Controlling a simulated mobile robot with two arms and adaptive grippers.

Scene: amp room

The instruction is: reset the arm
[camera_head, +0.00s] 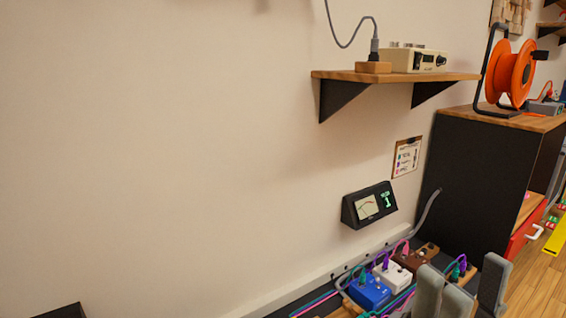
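My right gripper (462,279) is at the bottom right. Its grey fingers point up and stand apart with a gap between them, and I see nothing held there. The fingers are in front of the pedals, and the rest of the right arm is below the picture. My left gripper is not in view.
A blue pedal (370,292), a white pedal (394,276) and a brown pedal (413,258) with cables stand by the wall. A meter (368,206) is above them. A wooden shelf (440,77) carries an amber-cream device (412,60). A black cabinet (478,175) holds an orange cable reel (512,72).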

